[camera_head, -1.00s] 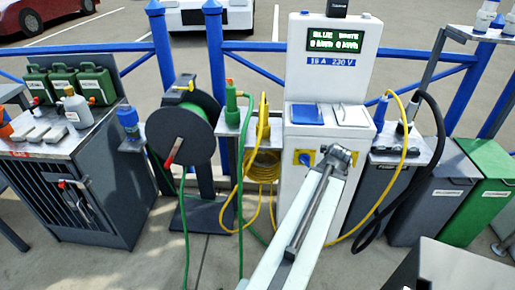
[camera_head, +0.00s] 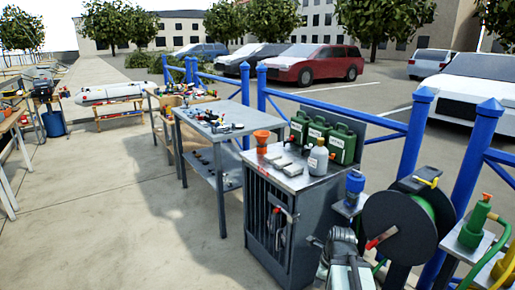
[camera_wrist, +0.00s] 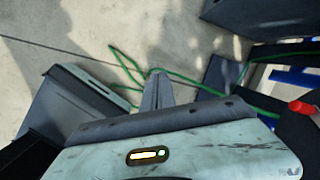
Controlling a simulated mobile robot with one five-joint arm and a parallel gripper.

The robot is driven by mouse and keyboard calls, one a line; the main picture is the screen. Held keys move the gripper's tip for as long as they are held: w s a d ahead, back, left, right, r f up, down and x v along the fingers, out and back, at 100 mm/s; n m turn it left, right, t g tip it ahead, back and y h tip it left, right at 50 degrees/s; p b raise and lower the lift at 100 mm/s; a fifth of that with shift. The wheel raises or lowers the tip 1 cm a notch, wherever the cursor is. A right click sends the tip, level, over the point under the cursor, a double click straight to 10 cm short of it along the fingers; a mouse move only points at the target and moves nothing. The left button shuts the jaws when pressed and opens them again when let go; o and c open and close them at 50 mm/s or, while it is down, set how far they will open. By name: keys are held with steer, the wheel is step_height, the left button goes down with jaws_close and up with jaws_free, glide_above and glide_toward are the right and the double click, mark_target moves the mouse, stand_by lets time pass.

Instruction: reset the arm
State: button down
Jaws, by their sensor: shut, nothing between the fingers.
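My gripper (camera_wrist: 157,88) shows in the wrist view as two grey fingers held together, pointing away over the concrete ground. Nothing is between them. A green hose (camera_wrist: 190,80) lies on the ground beyond the fingertips; I cannot tell its exact distance from them. In the head view, part of my arm (camera_head: 343,262) shows at the bottom, in front of the dark grey cabinet and the hose reel. The gripper's fingers are not visible in that view.
A grey table (camera_head: 215,122) stands behind left. Blue railings (camera_head: 340,118) run behind. Open concrete (camera_head: 110,220) lies left.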

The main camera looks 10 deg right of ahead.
steer(key=a+n+g, duration=0.2)
steer(key=a+n, duration=1.2)
steer(key=a, duration=0.4)
step_height(320, 180, up, 20)
steer(key=s+d+n+h+p, duration=0.1)
steer(key=s+n+p, duration=0.1)
steer(key=n+p, duration=0.9)
steer(key=p, duration=0.9)
steer(key=shift+d+f, duration=0.25)
steer(key=shift+d, duration=0.15)
